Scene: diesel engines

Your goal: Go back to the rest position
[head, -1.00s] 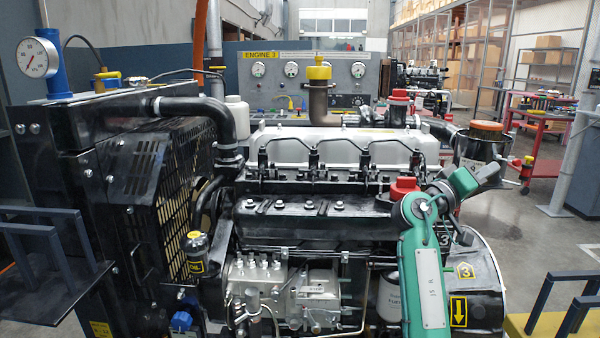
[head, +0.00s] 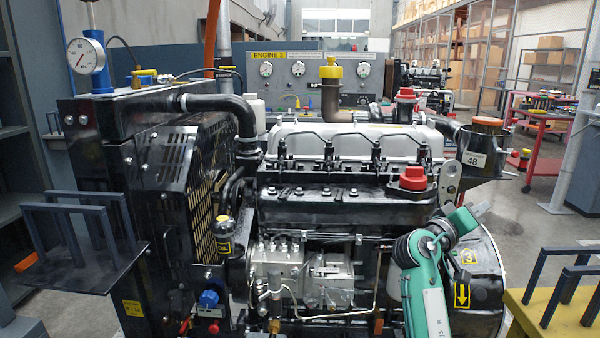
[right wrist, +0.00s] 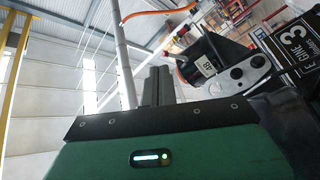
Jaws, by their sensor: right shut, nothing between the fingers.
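My right arm's green links (head: 428,292) rise from the bottom right of the head view, in front of the engine (head: 345,205). The arm bends near the flywheel end, and its far part is foreshortened there. In the right wrist view my right gripper (right wrist: 158,86) shows as two dark fingers close together above the green wrist housing. They are shut with nothing between them. My left gripper is not in view.
A black stand with handles (head: 85,262) is at the left and a yellow stand (head: 562,312) at the lower right. The gauge (head: 87,56) tops the radiator side. A dark funnel-shaped part marked 48 (head: 474,160) is near the arm. Open floor lies behind, right.

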